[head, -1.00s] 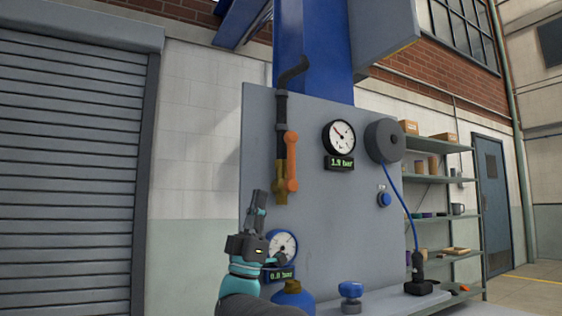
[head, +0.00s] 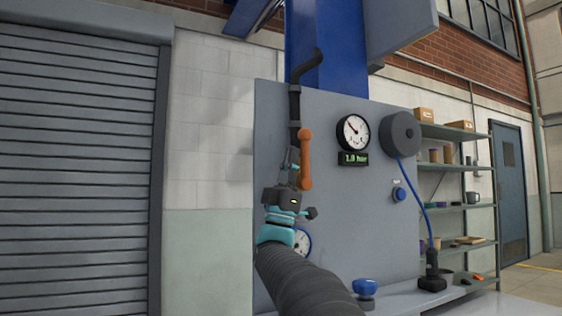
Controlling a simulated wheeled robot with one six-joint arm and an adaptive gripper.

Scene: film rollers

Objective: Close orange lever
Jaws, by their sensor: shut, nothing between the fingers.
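The orange lever (head: 306,160) hangs upright along the right side of a dark vertical pipe (head: 294,110) on the grey panel. My gripper (head: 292,158) is shut and empty, pointing up. Its fingers overlap the lower pipe just left of the lever in the picture. I cannot tell whether they touch the lever or the pipe. My gripper hides the brass valve body and the lower pipe end.
A round gauge (head: 353,132) with a green "1.9 bar" display (head: 353,158) and a dark hose reel (head: 400,134) sit right of the lever. A lower gauge (head: 301,242) is partly hidden by my arm. A blue knob (head: 365,287) stands below. The panel's middle is clear.

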